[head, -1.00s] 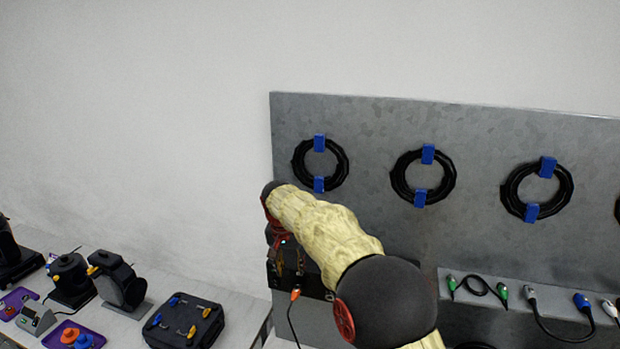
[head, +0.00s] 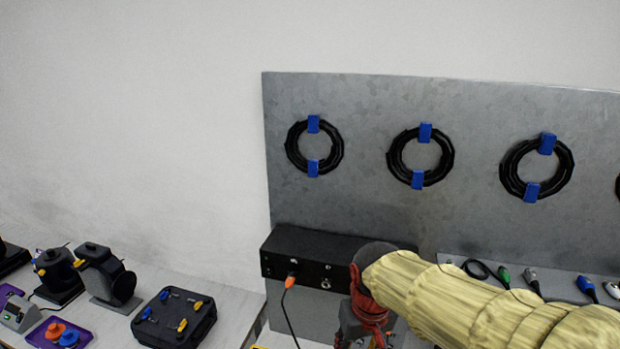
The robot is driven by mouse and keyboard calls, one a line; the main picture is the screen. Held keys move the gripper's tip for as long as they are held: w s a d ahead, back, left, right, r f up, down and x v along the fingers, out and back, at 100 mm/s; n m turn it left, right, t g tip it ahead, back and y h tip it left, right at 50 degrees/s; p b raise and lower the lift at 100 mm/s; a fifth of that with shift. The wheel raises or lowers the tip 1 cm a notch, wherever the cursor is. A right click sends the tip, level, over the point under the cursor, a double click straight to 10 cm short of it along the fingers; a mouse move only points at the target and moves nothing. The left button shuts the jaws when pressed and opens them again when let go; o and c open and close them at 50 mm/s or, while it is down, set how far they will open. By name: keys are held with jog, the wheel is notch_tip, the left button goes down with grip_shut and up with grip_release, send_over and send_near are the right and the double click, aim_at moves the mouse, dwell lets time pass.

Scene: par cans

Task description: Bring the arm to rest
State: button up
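My arm, in a pale yellow sleeve, reaches in from the lower right of the head view. My gripper (head: 362,338) hangs down from the dark and red wrist at the arm's end, in front of the right part of a black box (head: 318,250). Its fingers are partly cut off by the bottom edge, so I cannot tell whether they are open or shut. I see nothing clearly held in it.
An orange-plugged cable (head: 290,282) hangs from the black box. A grey metal panel (head: 360,100) carries black coiled cables (head: 314,147) in blue clips. Connectors lie on a ledge at right. A black case (head: 174,318), two par cans (head: 106,277) and purple trays (head: 62,332) stand on the left table.

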jog(key=s+d+f+m+t+b, duration=0.1)
jog(key=s+d+f+b, duration=0.1)
jog(key=s+d+b, duration=0.2)
jog(key=s+d+f+m+t+b, duration=0.1)
jog(key=s+d+b, duration=0.3)
jog(key=s, duration=0.6)
jog(key=shift+s+d+f+t+b, duration=0.4)
jog(key=shift+d+f+t, duration=0.2)
jog(key=shift+f+t, duration=0.15)
